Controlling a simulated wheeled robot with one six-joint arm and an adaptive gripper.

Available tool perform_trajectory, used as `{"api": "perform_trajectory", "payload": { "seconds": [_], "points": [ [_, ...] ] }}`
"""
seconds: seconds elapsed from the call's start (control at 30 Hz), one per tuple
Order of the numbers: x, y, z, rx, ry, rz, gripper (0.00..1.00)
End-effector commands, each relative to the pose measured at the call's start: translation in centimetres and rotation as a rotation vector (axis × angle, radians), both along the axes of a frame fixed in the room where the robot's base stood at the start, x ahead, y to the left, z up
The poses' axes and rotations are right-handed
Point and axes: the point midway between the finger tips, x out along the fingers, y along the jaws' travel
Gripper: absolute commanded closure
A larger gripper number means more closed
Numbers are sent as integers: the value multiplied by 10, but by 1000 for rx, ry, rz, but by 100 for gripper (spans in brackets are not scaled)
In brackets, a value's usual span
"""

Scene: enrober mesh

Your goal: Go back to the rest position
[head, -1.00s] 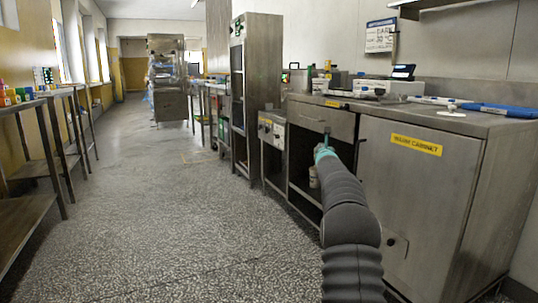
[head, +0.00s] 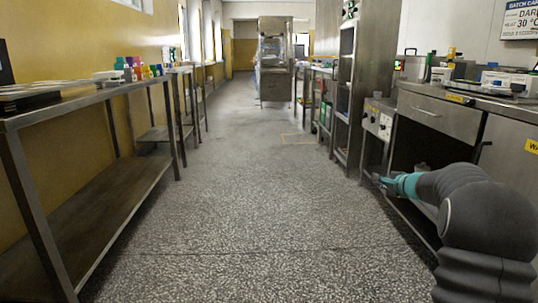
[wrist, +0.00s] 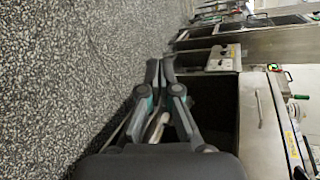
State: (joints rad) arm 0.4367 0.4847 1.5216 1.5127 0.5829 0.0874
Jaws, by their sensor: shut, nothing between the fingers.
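My gripper (head: 377,179) shows in the head view at the right, at the end of my dark grey arm with its teal wrist. It is above the floor, in front of the open space under the steel counter; I cannot tell how near it is to the counter. In the wrist view the two fingers of my gripper (wrist: 160,66) come together at the tips, with nothing held between them. A drawer (head: 441,115) in the counter is closed.
The steel counter (head: 503,135) stands close on the right, with a control box (head: 378,119) beside it and a tall shelf cabinet (head: 347,90) beyond. A steel table (head: 60,112) with small bottles (head: 130,66) lines the left wall. The speckled floor (head: 250,200) between is clear.

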Motion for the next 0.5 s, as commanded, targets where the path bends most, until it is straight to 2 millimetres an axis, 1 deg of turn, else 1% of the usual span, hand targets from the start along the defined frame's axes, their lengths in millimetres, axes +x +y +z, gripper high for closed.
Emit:
{"api": "perform_trajectory", "payload": {
  "seconds": [0.03, 0.07, 0.1, 0.17, 0.2, 0.27, 0.3, 0.37, 0.4, 0.47, 0.5],
  "points": [
    [-19, 23, 4, -68, 34, 74, 100],
    [-31, 36, 3, -108, 57, 120, 100],
    [-48, 51, 1, -162, 88, 179, 100],
    [-75, 74, -1, -244, 134, 272, 100],
    [-95, 89, -3, -298, 163, 333, 100],
    [-126, 108, -5, -379, 208, 425, 100],
    [-146, 119, -6, -431, 235, 482, 100],
    [-178, 134, -8, -506, 276, 565, 100],
    [-199, 143, -9, -556, 301, 618, 100],
    [-230, 153, -10, -629, 337, 695, 100],
    [-250, 160, -10, -676, 360, 744, 100]
  ]
}}
